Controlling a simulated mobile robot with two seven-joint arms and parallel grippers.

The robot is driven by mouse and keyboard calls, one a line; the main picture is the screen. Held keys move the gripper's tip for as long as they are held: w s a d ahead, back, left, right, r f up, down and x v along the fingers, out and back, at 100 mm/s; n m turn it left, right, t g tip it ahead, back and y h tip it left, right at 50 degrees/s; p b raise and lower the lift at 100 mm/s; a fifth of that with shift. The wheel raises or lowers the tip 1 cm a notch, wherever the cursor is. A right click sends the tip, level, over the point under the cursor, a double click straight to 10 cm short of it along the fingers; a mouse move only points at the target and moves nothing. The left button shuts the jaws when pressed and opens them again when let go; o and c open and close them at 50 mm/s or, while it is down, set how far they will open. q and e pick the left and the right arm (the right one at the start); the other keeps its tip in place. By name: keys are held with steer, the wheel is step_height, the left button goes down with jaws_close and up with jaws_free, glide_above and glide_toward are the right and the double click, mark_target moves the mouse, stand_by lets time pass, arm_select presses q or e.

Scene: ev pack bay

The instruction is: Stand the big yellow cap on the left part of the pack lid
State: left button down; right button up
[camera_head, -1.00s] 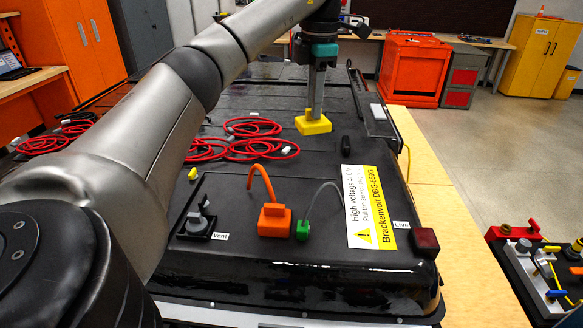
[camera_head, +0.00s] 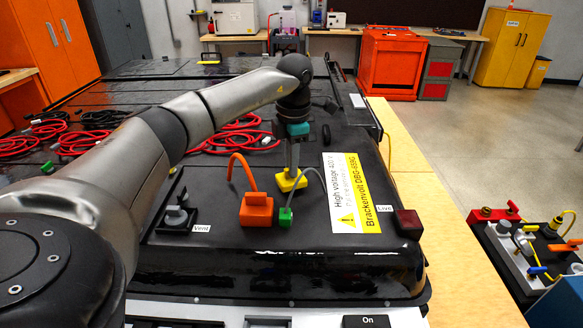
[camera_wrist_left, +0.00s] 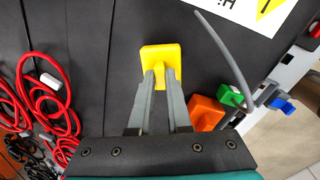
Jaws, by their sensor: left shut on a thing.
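The big yellow cap (camera_head: 290,181) is in my left gripper (camera_head: 292,172), just behind the orange and green connectors in the head view. In the left wrist view the cap (camera_wrist_left: 161,66) sits between the two grey fingertips (camera_wrist_left: 160,78), which are shut on it. The black pack lid (camera_head: 270,250) lies below; I cannot tell whether the cap touches it. My right gripper is not in view.
An orange connector (camera_head: 256,209) and a green connector (camera_head: 286,217) with curved cables stand close in front of the cap. A black knob (camera_head: 177,215) is at left. Red cable coils (camera_head: 235,137) lie behind. A label (camera_head: 352,195) is at right.

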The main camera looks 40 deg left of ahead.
arm_select(q)
steer(key=shift+f, duration=0.6)
steer(key=shift+f, duration=0.1)
steer(key=c, duration=0.9)
jaws_free()
steer(key=shift+o, duration=0.2)
step_height(320, 180, up, 12)
steer(key=shift+s+d, duration=0.15)
steer(key=shift+d, duration=0.2)
